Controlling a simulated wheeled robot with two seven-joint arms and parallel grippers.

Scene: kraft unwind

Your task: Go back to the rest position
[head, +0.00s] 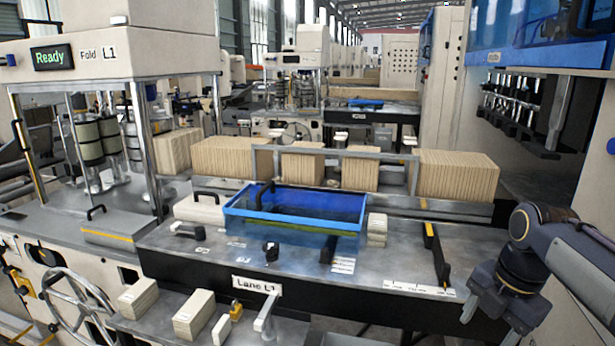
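My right gripper (491,322) is at the lower right, on the arm that comes in from the right edge. It points down in front of the right end of the metal work table (400,262). Its two dark fingers look spread apart, with nothing seen between them. It touches nothing that I can make out. My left arm and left gripper are not in view.
A blue see-through tray (297,212) sits mid-table. Stacks of kraft paper (457,174) stand behind a rail. A machine (110,50) reading "Ready" is at left. Small pale blocks (193,313) lie on a front shelf. A blue-hooded machine (540,50) stands at right.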

